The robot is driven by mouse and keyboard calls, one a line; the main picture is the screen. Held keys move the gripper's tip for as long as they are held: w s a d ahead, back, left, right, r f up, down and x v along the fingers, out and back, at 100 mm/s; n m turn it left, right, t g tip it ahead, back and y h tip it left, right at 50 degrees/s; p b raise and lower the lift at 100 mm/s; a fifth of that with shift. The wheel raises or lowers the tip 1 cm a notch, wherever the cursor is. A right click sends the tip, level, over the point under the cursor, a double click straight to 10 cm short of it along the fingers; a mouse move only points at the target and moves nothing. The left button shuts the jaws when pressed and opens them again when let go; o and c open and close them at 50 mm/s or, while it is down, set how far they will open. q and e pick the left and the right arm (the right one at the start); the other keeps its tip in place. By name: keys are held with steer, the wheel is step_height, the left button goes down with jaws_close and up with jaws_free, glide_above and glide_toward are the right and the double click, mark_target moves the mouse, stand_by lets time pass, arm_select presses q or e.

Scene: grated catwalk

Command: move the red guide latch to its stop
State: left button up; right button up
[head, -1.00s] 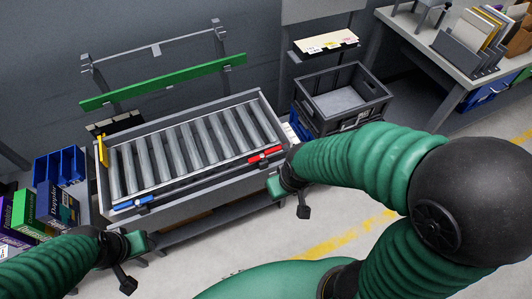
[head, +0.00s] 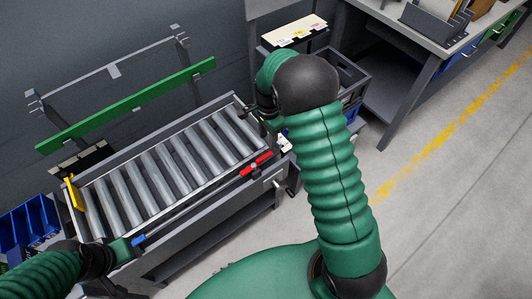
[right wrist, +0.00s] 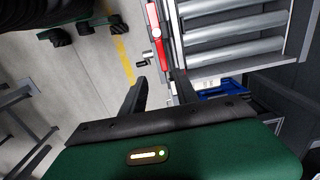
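The red guide latch (head: 256,163) lies on the near side rail of the roller conveyor (head: 215,197), close to its right end. It also shows in the right wrist view (right wrist: 154,32), at the top, ahead of my fingers. My right gripper (right wrist: 160,88) is open, with a finger on each side and nothing between the fingertips. In the head view my right arm reaches over the conveyor's right end and mostly hides that gripper. My left gripper (head: 121,250) is at the lower left, near the blue latch (head: 138,240); its fingers are not clear.
A yellow piece (head: 73,194) stands at the conveyor's left end. A green bar (head: 130,103) runs behind the rollers. Blue bins (head: 30,222) stand at left. A dark crate (head: 352,75) is partly behind my right arm. The floor (head: 450,190) at right is clear.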

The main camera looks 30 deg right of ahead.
glide_above(264, 156)
steer(key=f, duration=0.5)
steer(key=shift+w+d+f, duration=0.1)
steer(key=shift+d+f, duration=0.2)
steer(key=shift+d, duration=0.05)
steer(key=f, duration=0.1)
steer(key=a+f, duration=0.1)
steer(key=f, duration=0.2)
steer(key=shift+s+a+b, duration=0.2)
steer(key=shift+a+b, duration=0.05)
steer(key=shift+b, duration=0.15)
steer(key=shift+f, duration=0.25)
steer(key=shift+d+f, duration=0.25)
steer(key=shift+w+d+f, duration=0.1)
steer(key=shift+d+f, duration=0.1)
steer(key=shift+d, duration=0.2)
steer(key=shift+c, duration=0.7)
steer(key=shift+a+r, duration=0.15)
steer(key=shift+a, duration=0.05)
steer(key=c, duration=0.5)
steer(key=shift+a, duration=0.2)
jaws_close()
arm_select(q)
steer(key=shift+w+a+f, duration=0.4)
steer(key=shift+a+f, duration=0.2)
steer(key=shift+f, duration=0.15)
